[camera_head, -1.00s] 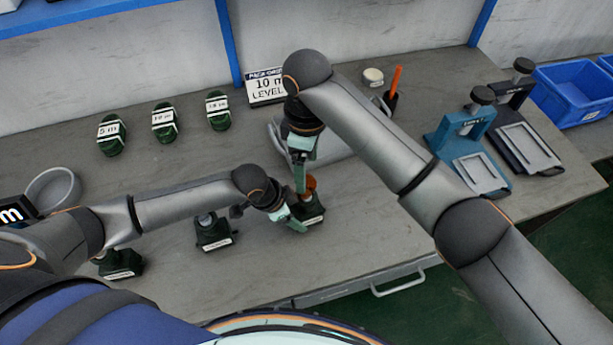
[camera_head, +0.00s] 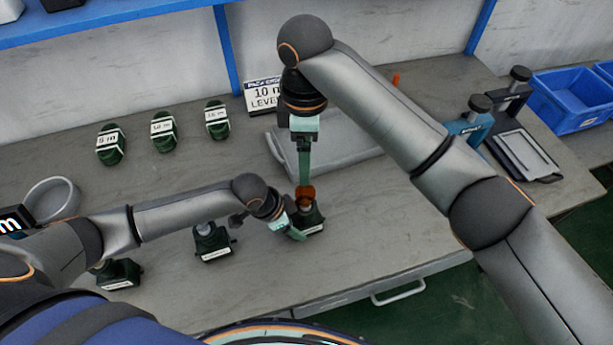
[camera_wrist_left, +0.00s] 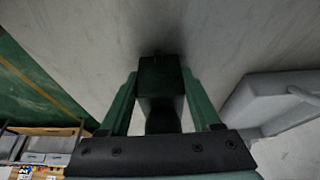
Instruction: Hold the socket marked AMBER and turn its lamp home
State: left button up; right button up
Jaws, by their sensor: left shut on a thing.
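A dark green socket (camera_head: 312,217) with a white label, too small to read, stands on the bench in the middle. An orange lamp (camera_head: 305,192) sits at its top. My left gripper (camera_head: 294,228) is shut on this socket from the left; in the left wrist view the dark socket body (camera_wrist_left: 160,85) is between the two green fingers. My right gripper (camera_head: 304,182) points straight down from above, its fingertips at the lamp. Its fingers show edge-on, so I cannot tell whether they grip it.
Two similar sockets (camera_head: 212,243) (camera_head: 118,273) stand to the left, partly beside my left arm. Several green labelled pieces (camera_head: 163,131) lie behind. A grey tray (camera_head: 345,160) lies behind my right gripper. A round grey dish (camera_head: 52,198) is far left, blue bins (camera_head: 575,100) far right.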

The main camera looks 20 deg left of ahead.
aim_at(307, 192)
jog(key=shift+d+f+n, duration=0.15)
jog(key=shift+n, duration=0.85)
jog(key=shift+f, duration=0.3)
notch_tip(307, 192, down, 11)
jog(key=shift+f, duration=0.15)
jog(key=shift+c, duration=0.3)
